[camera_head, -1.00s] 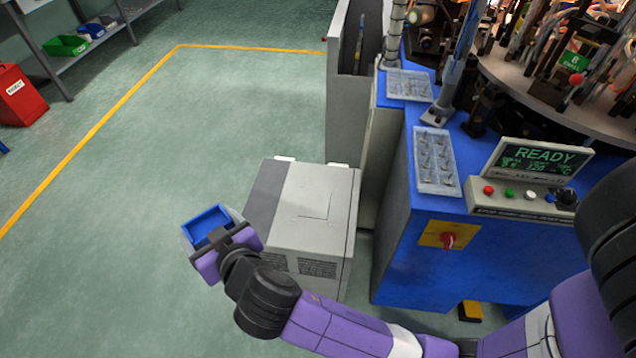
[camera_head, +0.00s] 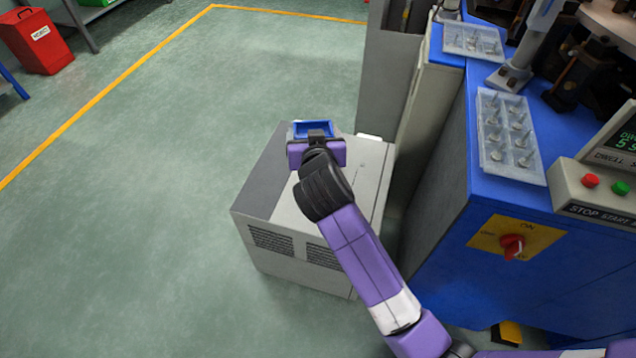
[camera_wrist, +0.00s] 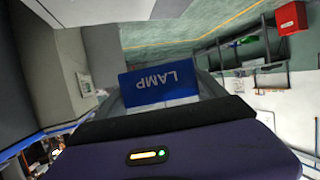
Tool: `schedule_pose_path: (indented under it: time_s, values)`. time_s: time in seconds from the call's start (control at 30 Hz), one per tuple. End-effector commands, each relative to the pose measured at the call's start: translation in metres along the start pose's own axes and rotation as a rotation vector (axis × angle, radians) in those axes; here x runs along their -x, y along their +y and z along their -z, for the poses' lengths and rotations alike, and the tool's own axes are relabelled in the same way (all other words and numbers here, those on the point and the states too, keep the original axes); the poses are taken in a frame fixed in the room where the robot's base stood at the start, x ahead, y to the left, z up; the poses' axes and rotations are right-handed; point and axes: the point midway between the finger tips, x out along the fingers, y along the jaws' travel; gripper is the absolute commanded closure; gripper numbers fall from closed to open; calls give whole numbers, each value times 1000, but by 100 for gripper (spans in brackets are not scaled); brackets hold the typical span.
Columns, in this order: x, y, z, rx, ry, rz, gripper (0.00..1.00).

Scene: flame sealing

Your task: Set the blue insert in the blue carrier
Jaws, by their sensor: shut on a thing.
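The blue insert (camera_head: 326,126), an open-topped blue box, is held at the end of my arm, over the far part of the grey cabinet in the head view. In the wrist view its blue wall (camera_wrist: 158,88) shows the word LAMP, upside down. My gripper (camera_head: 313,137) is shut on the insert. In the wrist view its fingers (camera_wrist: 155,107) lie on either side of the box. The inside of the insert is only partly seen. I cannot make out a blue carrier in either view.
A grey cabinet (camera_head: 268,212) stands below my gripper. A blue machine bench (camera_head: 450,215) with a red switch (camera_head: 512,246) and clear trays of small parts (camera_head: 510,135) is at the right. A red bin (camera_head: 36,40) is far left. The green floor at left is clear.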

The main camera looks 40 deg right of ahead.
Motion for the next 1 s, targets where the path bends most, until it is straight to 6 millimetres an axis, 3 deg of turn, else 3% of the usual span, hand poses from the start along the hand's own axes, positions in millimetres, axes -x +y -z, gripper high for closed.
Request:
schedule_pose_path:
  time_s: [0.1, 0.5, 0.87, 1.0]
  values:
    - [-11, 0, -29, 5, -4, -1, 69]
    - [-47, 0, -116, 4, -2, 2, 69]
    - [-58, 0, -143, 3, 0, 0, 69]
    - [-66, 0, -162, 4, -1, 1, 69]
